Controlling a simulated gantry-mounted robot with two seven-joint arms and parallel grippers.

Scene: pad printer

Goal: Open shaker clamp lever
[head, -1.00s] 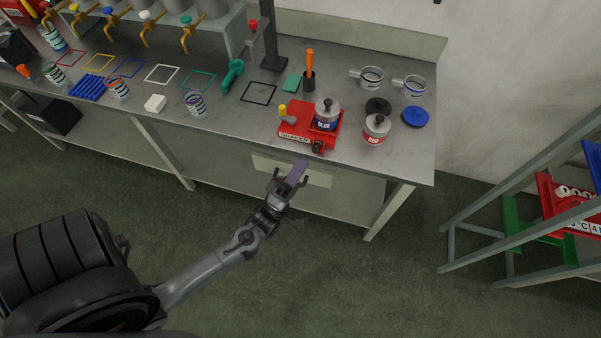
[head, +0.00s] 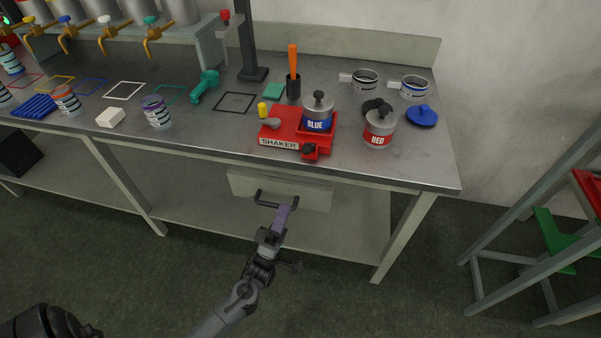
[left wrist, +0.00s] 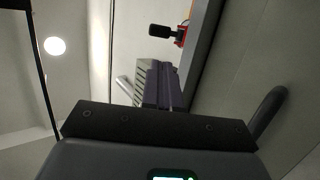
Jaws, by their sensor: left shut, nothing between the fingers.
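The red shaker (head: 281,141) sits near the front edge of the bench, with the blue-labelled can (head: 317,116) standing in it. A black knob (head: 309,151) juts from its front right; a yellow-topped part (head: 263,110) and a grey round part (head: 272,124) are on its left. I cannot tell for sure which is the clamp lever. My left gripper (head: 283,214), with purple fingers, is shut and empty, in front of the bench near the drawer handle, apart from the shaker. In the left wrist view, its fingers (left wrist: 162,85) point toward a black knob (left wrist: 165,32) beside red.
A drawer (head: 310,194) with a dark handle hangs under the bench top. The red-labelled can (head: 379,130) stands right of the shaker, with a blue lid (head: 422,117) farther right. An orange-handled tool in a black holder (head: 293,87) stands behind.

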